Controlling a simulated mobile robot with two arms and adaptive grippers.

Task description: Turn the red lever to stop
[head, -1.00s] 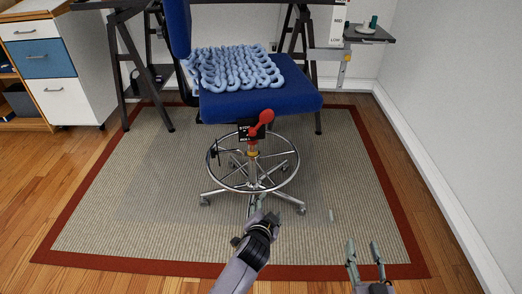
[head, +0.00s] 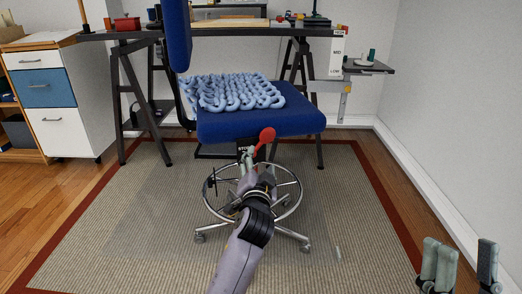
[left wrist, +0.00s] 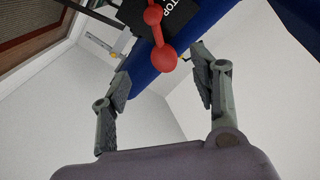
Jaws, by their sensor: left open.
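The red lever (head: 267,135) is under the front of the blue chair seat (head: 250,121), angled up to the right in the head view. In the left wrist view its round red knob (left wrist: 164,58) appears between my open fingers, with a visible gap on both sides. A black plate marked STOP (left wrist: 178,14) is beside the lever's pivot. My left gripper (head: 248,160) is open just below and left of the knob; its arm hides part of the chair's column. My right gripper (head: 465,265) is open and empty at the lower right, away from the chair.
A chrome foot ring (head: 222,216) surrounds the chair column near my left arm. A light-blue knitted pad (head: 235,95) lies on the seat. A dark trestle desk (head: 345,33) stands behind. The rug (head: 345,220) right of the chair is mostly clear.

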